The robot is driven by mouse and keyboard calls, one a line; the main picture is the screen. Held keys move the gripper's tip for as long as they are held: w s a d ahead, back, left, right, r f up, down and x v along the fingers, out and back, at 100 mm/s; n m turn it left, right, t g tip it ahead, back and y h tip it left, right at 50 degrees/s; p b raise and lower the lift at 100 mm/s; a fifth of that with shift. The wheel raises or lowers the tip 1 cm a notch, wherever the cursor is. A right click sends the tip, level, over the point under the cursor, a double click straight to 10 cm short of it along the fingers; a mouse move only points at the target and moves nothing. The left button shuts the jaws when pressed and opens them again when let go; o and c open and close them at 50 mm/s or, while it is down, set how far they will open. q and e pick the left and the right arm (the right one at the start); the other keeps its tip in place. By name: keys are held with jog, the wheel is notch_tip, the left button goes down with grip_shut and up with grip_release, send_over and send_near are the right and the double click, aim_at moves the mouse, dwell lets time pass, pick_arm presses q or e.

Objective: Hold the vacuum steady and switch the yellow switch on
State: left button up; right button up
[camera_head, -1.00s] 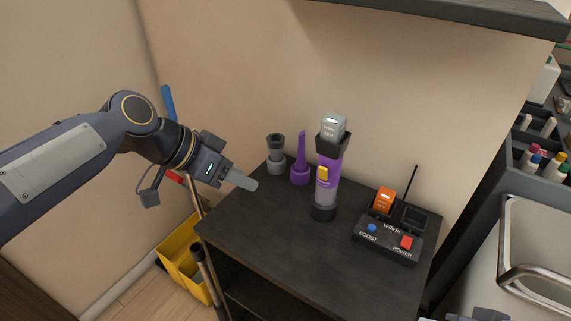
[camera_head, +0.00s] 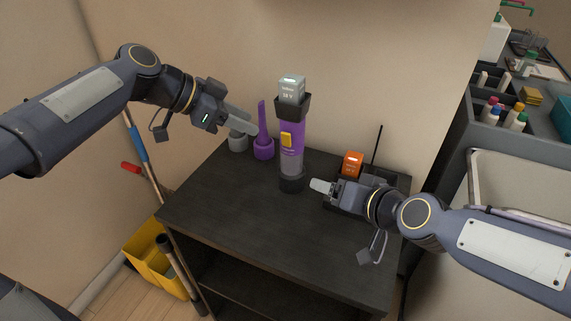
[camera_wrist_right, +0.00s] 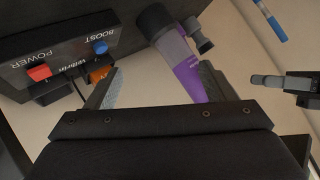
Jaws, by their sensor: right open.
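The purple and grey hand vacuum (camera_head: 292,160) stands upright on the dark table, with its yellow switch (camera_head: 286,140) on the side facing me. My left gripper (camera_head: 250,124) is left of the vacuum, apart from it; its fingers overlap edge-on, so its opening is unclear. My right gripper (camera_head: 322,187) is low at the vacuum's right, open and empty. In the right wrist view its fingers (camera_wrist_right: 160,85) are spread, with the vacuum's purple body (camera_wrist_right: 188,72) showing beyond them. The yellow switch is not visible in that view.
A purple nozzle (camera_head: 263,145) and a grey attachment (camera_head: 238,141) stand behind my left fingers. A charger with an orange battery (camera_head: 353,163) is partly hidden by my right gripper; its red and blue buttons (camera_wrist_right: 100,47) show in the wrist view. The table's front (camera_head: 270,225) is clear.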

aim_at(289, 156)
jog(key=w+a+f+t+h, duration=0.1)
jog(key=w+a+h, duration=0.1)
jog(key=w+a, duration=0.1)
jog(key=w+a+f+t+h, duration=0.1)
jog(key=w+a+t+h, duration=0.1)
jog(key=w+a, duration=0.1)
jog(key=w+a+f+t+h, duration=0.1)
jog(key=w+a+t+h, duration=0.1)
jog(key=w+a, duration=0.1)
jog(key=shift+w+a+f+m, duration=0.1)
jog(key=shift+w+a+m, duration=0.05)
jog(key=shift+a, duration=0.25)
jog(key=shift+w+a+f+m, duration=0.1)
jog(key=shift+a+m, duration=0.05)
jog(key=shift+a, duration=0.25)
jog(key=shift+a+r+t+h, duration=0.1)
jog(key=shift+r+t+h, duration=0.05)
jog(key=shift+t+h, duration=0.55)
jog(key=shift+s+r+m+t+h, duration=0.1)
jog(key=shift+r+m+t+h, duration=0.25)
jog(key=shift+h, duration=0.65)
jog(key=shift+r, duration=0.15)
jog(key=shift+w, duration=0.35)
jog(key=w, duration=0.2)
jog(key=w+d, duration=0.1)
jog(key=w, duration=0.4)
jog(key=shift+d, duration=0.3)
